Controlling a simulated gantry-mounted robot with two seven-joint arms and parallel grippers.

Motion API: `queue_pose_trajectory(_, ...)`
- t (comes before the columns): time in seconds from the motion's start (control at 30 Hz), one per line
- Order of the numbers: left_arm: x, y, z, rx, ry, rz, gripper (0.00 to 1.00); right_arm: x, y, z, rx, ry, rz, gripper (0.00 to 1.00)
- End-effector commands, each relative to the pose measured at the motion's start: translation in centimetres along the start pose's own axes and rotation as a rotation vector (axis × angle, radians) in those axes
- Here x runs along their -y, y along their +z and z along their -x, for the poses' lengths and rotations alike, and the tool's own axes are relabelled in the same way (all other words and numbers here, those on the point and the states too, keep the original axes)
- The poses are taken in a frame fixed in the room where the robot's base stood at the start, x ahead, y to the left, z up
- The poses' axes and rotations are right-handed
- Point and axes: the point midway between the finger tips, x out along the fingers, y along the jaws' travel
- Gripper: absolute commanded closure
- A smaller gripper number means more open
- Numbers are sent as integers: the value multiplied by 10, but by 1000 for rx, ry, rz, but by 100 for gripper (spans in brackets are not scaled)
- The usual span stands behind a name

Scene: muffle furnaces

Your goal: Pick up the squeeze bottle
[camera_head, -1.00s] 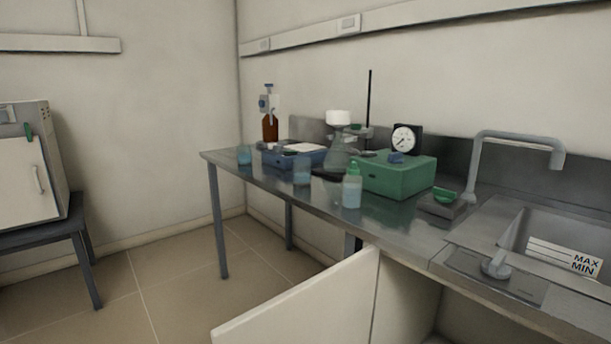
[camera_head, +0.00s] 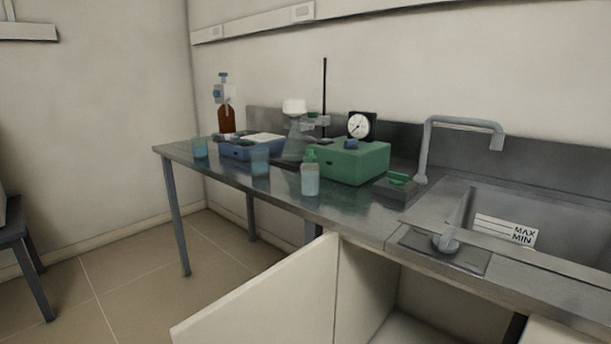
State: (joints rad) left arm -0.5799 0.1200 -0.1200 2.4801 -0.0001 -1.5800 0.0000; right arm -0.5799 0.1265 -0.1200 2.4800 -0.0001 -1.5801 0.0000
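The squeeze bottle (camera_head: 310,178) stands upright near the front edge of the metal bench. It has a pale, translucent body and a green top. It stands just left of the green box-shaped device. Nothing hides it. Neither of my grippers shows in the head view.
The sink (camera_head: 560,238) and faucet (camera_head: 424,150) are right. An open cabinet door (camera_head: 262,298) juts out below; floor lies left.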

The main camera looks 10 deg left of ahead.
Motion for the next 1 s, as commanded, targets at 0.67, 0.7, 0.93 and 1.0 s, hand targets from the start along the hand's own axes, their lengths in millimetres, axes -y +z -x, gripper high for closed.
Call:
queue_pose_trajectory(0.67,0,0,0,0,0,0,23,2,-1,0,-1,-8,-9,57)
queue_pose_trajectory(0.7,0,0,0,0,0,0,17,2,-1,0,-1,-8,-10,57)
queue_pose_trajectory(0.93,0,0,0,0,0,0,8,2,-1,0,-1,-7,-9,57)
queue_pose_trajectory(1.0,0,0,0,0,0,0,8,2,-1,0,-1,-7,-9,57)
